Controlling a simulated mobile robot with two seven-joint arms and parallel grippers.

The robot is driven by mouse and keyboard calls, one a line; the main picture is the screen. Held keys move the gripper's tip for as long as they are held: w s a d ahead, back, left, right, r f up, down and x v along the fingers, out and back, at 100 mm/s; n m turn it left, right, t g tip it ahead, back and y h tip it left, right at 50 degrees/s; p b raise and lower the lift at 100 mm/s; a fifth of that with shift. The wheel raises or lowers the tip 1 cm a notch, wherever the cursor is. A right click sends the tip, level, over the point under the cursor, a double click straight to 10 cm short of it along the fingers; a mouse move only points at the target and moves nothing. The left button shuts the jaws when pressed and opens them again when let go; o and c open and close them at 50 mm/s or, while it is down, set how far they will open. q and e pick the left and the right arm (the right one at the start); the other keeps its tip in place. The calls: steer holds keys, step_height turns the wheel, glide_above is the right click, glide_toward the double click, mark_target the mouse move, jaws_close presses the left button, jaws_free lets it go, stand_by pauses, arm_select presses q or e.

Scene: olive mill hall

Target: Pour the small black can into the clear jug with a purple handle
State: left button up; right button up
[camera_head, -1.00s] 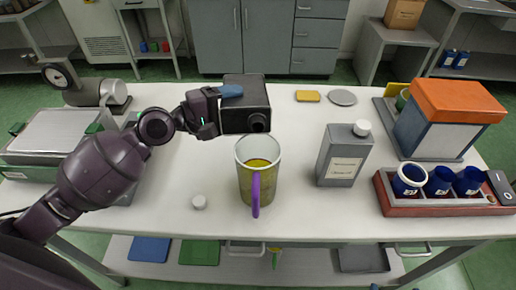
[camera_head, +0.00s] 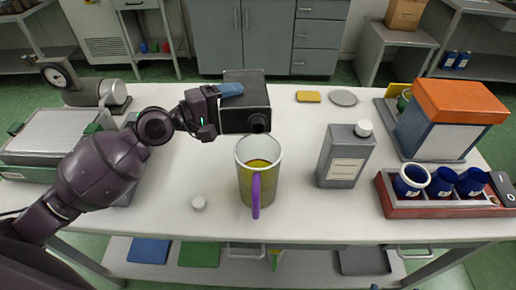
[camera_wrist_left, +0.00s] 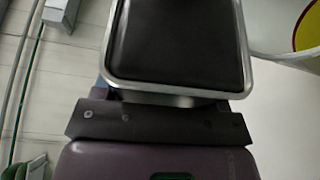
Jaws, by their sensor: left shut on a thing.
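The small black can (camera_head: 247,101) is tipped on its side above the table, its dark spout facing the front over the jug's back rim. My left gripper (camera_head: 222,95) is shut on the can from the left; the can hides much of the fingers. In the left wrist view the can (camera_wrist_left: 178,45) fills the top middle, with a pale metal edge. The clear jug (camera_head: 257,178) stands upright on the table just below the spout, its purple handle (camera_head: 256,195) toward me. Yellow-green liquid shows inside it. No stream is clear to see. My right gripper is not in view.
A grey can with a white cap (camera_head: 344,158) stands right of the jug. A red tray (camera_head: 425,208) with blue cups is farther right, before an orange-topped box (camera_head: 455,105). A small white cap (camera_head: 198,203) lies left of the jug. A scale (camera_head: 50,135) is at left.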

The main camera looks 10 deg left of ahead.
arm_select(q)
steer(key=shift+r, duration=0.15)
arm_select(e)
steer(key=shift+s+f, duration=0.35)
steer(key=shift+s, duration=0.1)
arm_select(q)
steer(key=shift+r, duration=0.1)
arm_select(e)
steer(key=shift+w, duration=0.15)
arm_select(q)
steer(key=shift+m, duration=0.3)
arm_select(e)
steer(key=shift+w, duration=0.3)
arm_select(q)
steer(key=shift+r, duration=0.1)
steer(key=shift+b, duration=0.3)
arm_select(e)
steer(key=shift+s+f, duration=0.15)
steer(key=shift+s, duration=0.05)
arm_select(q)
steer(key=shift+r, duration=0.15)
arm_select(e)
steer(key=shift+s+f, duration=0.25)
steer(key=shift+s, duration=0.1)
arm_select(q)
steer(key=shift+m+t, duration=0.3)
